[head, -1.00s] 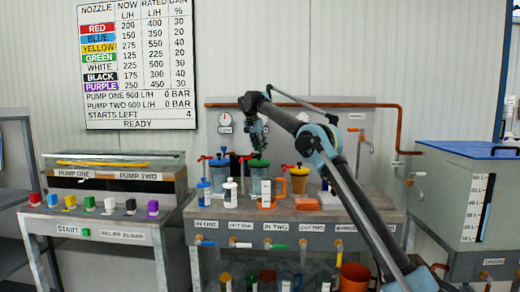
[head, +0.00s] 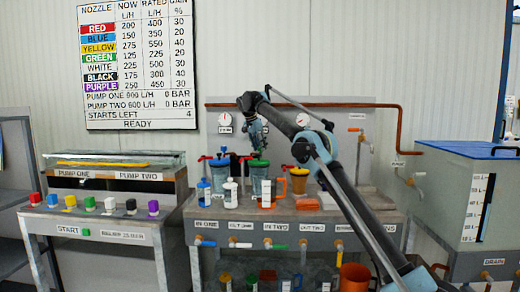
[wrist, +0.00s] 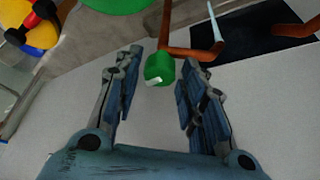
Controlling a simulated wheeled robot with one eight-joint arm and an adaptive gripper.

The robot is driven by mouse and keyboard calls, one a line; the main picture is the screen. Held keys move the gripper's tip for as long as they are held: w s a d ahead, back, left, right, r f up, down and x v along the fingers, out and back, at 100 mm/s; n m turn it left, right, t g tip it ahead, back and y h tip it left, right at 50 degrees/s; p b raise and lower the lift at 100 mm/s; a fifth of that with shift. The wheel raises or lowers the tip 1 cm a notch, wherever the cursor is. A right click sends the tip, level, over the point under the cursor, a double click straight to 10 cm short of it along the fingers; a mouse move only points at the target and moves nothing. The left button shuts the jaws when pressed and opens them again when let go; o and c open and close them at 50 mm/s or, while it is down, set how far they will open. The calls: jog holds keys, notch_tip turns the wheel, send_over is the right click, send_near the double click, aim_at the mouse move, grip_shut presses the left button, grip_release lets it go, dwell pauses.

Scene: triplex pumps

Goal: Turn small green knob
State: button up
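The small green knob (wrist: 159,68) shows in the wrist view with a white mark on its near edge. It sits between and slightly beyond the two finger tips of my gripper (wrist: 158,72), beside a copper-coloured pipe. The fingers are spread, with a gap on each side of the knob. In the head view my gripper (head: 257,140) points down above the back of the pump bench, over a green-lidded jar (head: 259,163). I cannot pick out the small knob clearly there.
Gauges and a copper pipe (head: 350,106) are on the back panel. A table with coloured blocks (head: 89,202) stands left. A grey tank (head: 455,195) stands right.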

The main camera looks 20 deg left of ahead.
dwell(0.4)
jog(key=shift+s+a+r, duration=0.1)
jog(key=shift+a+r, duration=0.05)
jog(key=shift+r, duration=0.35)
jog(key=s+a, duration=0.1)
jog(key=s, duration=0.2)
jog(key=s+a, duration=0.2)
jog(key=s, duration=0.2)
jog(key=s+a, duration=0.2)
jog(key=s, duration=0.1)
jog(key=shift+s+a, duration=0.15)
jog(key=shift+s, duration=0.25)
